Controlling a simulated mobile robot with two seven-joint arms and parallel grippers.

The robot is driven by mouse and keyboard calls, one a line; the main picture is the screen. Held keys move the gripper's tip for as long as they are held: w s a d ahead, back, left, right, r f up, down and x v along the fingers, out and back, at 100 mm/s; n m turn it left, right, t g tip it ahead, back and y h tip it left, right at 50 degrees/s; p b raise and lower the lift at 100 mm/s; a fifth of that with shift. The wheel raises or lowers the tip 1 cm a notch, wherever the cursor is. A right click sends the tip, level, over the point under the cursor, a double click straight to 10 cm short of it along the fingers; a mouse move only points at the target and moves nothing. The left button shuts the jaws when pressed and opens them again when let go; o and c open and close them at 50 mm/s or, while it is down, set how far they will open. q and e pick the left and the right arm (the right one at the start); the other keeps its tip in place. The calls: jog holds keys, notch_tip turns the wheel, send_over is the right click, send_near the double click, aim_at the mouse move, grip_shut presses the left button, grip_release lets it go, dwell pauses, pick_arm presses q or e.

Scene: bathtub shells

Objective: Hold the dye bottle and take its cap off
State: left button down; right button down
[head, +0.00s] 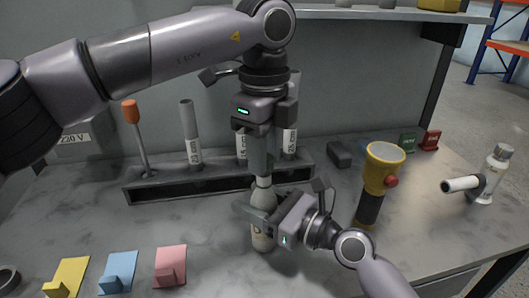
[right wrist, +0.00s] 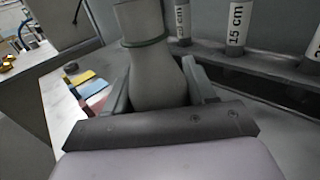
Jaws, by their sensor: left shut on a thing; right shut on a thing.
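The dye bottle (head: 263,236) is pale and stands upright at the middle of the bench, with its shoulder and neck showing above my right gripper. In the right wrist view its pale body (right wrist: 160,80) fills the space between the fingers. My right gripper (head: 262,214) comes from the right and is shut around the bottle's body. My left gripper (head: 262,172) points straight down above the bottle and is shut on the cap at its top. The cap is mostly hidden by the left fingers. I cannot tell if the cap is loose from the neck.
A dark rack (head: 200,180) with labelled tubes and an orange-handled tool (head: 131,112) stands behind. A yellow flashlight (head: 378,180) is close on the right. A white spray-like bottle (head: 494,172) stands farther right.

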pick_arm(q)
jog(key=shift+r, duration=1.9)
pick_arm(e)
jog(key=shift+c, duration=1.4)
grip_release()
